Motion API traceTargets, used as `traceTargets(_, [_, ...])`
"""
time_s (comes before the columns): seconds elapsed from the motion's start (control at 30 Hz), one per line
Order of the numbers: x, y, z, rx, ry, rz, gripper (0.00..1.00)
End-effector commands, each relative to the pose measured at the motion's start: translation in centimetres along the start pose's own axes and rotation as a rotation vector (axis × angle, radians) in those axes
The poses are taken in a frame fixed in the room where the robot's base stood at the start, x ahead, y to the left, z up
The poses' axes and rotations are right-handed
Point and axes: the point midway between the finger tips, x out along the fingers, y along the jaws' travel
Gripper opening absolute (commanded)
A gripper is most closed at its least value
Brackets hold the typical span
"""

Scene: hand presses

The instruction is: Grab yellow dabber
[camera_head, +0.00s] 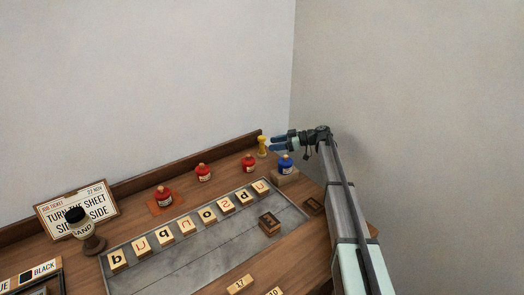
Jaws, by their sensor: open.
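The yellow dabber (262,146) stands upright near the back right corner of the wooden desk, close to the raised back edge. Nothing shows between the fingers.
A grey tray (205,257) holds several letter blocks.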

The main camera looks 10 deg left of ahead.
Motion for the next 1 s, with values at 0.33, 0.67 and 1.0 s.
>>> traceTargets(0.33, [2.4, 0.2, 0.0, 0.001, 0.0, 0.0, 0.54])
traceTargets(0.67, [6.3, 0.4, -0.1, 0.001, 0.0, 0.0, 0.54])
traceTargets(1.0, [6.6, 0.4, -0.2, 0.001, 0.0, 0.001, 0.46])
